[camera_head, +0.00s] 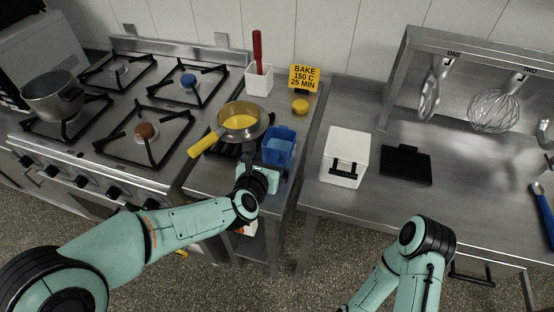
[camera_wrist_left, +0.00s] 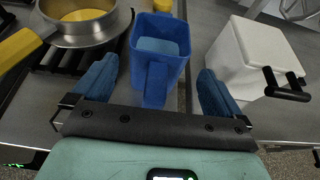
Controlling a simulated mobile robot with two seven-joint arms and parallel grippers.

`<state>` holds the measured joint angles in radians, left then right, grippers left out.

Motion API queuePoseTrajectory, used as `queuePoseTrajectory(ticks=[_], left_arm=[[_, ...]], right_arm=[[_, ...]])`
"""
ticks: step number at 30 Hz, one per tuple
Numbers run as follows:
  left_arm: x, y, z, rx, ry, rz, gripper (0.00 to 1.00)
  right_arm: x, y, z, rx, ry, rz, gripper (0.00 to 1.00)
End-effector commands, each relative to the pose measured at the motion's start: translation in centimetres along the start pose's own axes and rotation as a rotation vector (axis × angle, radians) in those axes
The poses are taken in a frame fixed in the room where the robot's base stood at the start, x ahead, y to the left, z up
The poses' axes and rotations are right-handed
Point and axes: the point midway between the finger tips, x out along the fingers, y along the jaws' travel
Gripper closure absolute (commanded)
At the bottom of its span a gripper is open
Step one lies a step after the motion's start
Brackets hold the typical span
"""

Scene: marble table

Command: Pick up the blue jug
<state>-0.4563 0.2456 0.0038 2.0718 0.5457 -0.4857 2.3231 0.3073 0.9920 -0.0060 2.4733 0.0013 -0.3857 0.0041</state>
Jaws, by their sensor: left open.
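The blue jug (camera_head: 279,146) stands upright on the steel counter, right of the yellow-handled pan. It holds something light blue inside. In the left wrist view the blue jug (camera_wrist_left: 160,58) has its handle facing my gripper. My left gripper (camera_head: 268,168) is open at the near side of the jug. In the left wrist view the blue-padded fingers of my left gripper (camera_wrist_left: 156,84) are spread wide, one on each side of the handle, with gaps on both sides. My right arm shows at the lower right, but its gripper is out of view.
The pan (camera_head: 239,121) with yellow contents sits close left of the jug. A white lidded box (camera_head: 345,153) stands to the right across a gap between counters. A yellow cup (camera_head: 300,106), a sign (camera_head: 304,78) and a white holder (camera_head: 258,80) are behind. A black board (camera_head: 405,165) lies farther right.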

Motion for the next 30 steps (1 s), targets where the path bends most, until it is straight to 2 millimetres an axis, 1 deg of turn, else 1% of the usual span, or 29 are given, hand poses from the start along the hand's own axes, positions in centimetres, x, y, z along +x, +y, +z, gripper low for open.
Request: queuePoseTrajectory(ticks=[4, 8, 12, 15, 20, 21, 23, 24, 26, 27, 29, 30], left_arm=[[1.4, 0.0, 0.1, 0.001, 0.003, 0.0, 0.0], [3.4, 0.0, 0.5, 0.003, 0.002, 0.0, 0.0], [5.0, 0.1, 0.4, 0.002, 0.001, 0.001, 0.0], [5.3, 0.1, 0.3, 0.001, 0.001, 0.0, 0.0], [5.3, 0.1, 0.3, 0.001, 0.001, 0.0, 0.0], [5.3, 0.1, 0.3, 0.001, 0.001, 0.0, 0.06], [5.3, 0.1, 0.3, 0.001, 0.001, 0.0, 0.26], [5.3, 0.1, 0.3, 0.001, 0.001, 0.0, 0.39], [5.3, 0.1, 0.3, 0.001, 0.001, 0.0, 0.59], [5.3, 0.1, 0.3, 0.001, 0.001, 0.0, 0.72], [5.3, 0.1, 0.3, 0.001, 0.001, 0.0, 0.91], [5.3, 0.1, 0.6, 0.001, -0.005, 0.001, 0.94]], right_arm=[[-0.5, -0.2, -0.1, -0.001, 0.002, -0.001, 0.57], [-1.3, -0.5, -0.2, -0.002, 0.005, -0.002, 0.57], [-1.5, -0.6, -0.2, -0.002, 0.006, -0.002, 0.57], [-1.5, -0.6, -0.2, -0.002, 0.006, -0.002, 0.57], [-1.4, -0.6, -0.2, -0.002, 0.006, -0.002, 0.57], [-1.4, -0.6, -0.2, -0.002, 0.006, -0.002, 0.57], [-1.4, -0.6, -0.2, -0.002, 0.006, -0.002, 0.57], [-1.4, -0.6, -0.2, -0.002, 0.006, -0.002, 0.57], [-1.4, -0.6, -0.2, -0.002, 0.006, -0.002, 0.57], [-1.4, -0.6, -0.2, -0.002, 0.006, -0.002, 0.57], [-1.4, -0.6, -0.2, -0.002, 0.006, -0.002, 0.57], [-1.4, -0.6, -0.2, -0.002, 0.006, -0.002, 0.57]])
